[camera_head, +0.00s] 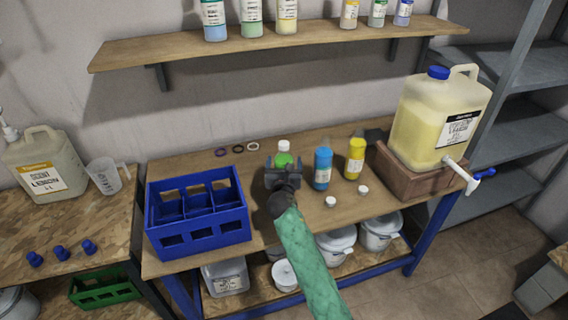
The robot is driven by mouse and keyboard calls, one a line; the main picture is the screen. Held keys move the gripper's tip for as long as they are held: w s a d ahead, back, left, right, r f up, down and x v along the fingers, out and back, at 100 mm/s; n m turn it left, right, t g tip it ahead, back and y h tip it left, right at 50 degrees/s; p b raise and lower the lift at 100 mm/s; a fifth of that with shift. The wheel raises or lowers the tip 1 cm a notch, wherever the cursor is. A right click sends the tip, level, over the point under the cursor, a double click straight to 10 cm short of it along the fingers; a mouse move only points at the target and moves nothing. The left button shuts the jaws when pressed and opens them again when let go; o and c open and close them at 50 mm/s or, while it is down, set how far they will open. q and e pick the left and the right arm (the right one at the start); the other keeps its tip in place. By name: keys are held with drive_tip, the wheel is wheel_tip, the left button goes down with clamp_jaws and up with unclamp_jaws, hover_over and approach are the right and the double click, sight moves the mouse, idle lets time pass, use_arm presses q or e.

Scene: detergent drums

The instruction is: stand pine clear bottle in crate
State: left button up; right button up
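A bottle with green contents and a white cap (283,147) stands upright on the wooden bench behind my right gripper (283,164). It looks like the pine clear bottle; its lower part and label are hidden. The gripper's fingers show on either side of the bottle; I cannot tell whether they touch it. The blue crate (205,240) stands on the bench to the left, with dividers and several compartments that look empty. My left gripper is out of view.
A blue bottle (322,168) and a yellow bottle (355,158) stand close on the right. Two white caps (330,202) lie before them. A shelf (270,45) with bottles hangs above.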

drive_tip(key=shift+r, duration=0.1)
use_arm(q)
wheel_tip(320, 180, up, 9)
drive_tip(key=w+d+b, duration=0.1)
drive_tip(key=b, duration=0.1)
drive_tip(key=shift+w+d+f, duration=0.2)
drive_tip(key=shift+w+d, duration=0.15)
use_arm(e)
drive_tip(key=s, duration=1.2)
drive_tip(key=shift+a, duration=0.2)
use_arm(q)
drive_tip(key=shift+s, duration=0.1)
